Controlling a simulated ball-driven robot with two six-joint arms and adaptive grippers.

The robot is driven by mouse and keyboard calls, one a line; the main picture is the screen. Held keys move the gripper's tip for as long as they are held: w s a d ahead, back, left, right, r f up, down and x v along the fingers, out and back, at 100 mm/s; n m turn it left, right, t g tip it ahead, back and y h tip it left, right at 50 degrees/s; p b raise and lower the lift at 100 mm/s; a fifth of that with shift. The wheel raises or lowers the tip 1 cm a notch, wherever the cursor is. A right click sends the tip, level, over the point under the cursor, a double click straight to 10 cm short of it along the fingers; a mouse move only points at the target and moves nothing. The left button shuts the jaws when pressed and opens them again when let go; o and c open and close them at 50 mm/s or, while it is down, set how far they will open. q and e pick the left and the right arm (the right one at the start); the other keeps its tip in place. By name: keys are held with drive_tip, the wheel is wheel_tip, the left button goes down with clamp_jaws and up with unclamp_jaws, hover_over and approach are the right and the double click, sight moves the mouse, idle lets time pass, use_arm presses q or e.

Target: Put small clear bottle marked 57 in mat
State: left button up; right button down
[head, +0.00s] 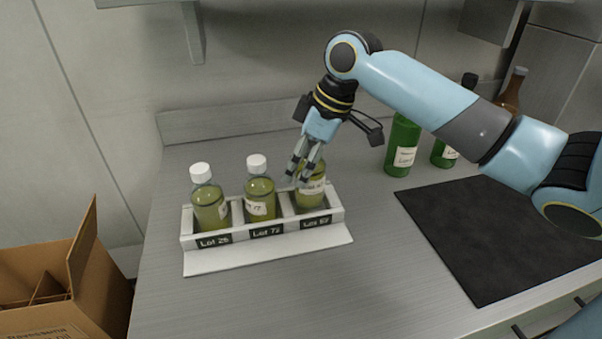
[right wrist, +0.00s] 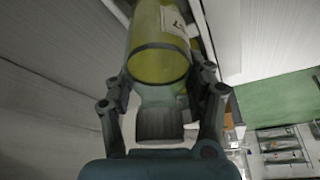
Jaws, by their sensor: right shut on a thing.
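A white rack (head: 208,262) holds three small clear bottles of yellow-green oil, one in each compartment. The left bottle (head: 210,208) and the middle bottle (head: 260,198) have white caps. My right gripper (head: 302,178) is shut on the right bottle (head: 311,194), at its top, and hides its cap. That bottle stands in or just above the right compartment. In the right wrist view the held bottle (right wrist: 160,62) shows between the fingers. Its label is too small to read. The dark mat (head: 500,235) lies flat and empty at the right. My left gripper is not in view.
A green bottle (head: 402,148) and other dark and brown bottles stand behind the mat, partly behind my right arm. A cardboard box (head: 95,265) with dividers stands left of the counter. Bare counter (head: 375,240) lies between rack and mat.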

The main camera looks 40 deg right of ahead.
drive_tip(key=shift+f, duration=1.3)
drive_tip(key=shift+f, duration=0.15)
drive_tip(key=shift+c, duration=2.3)
unclamp_jaws()
drive_tip(key=v, duration=1.1)
drive_tip(key=shift+s+d+r, duration=0.1)
drive_tip(key=shift+s+r, duration=0.1)
drive_tip(key=shift+r, duration=0.4)
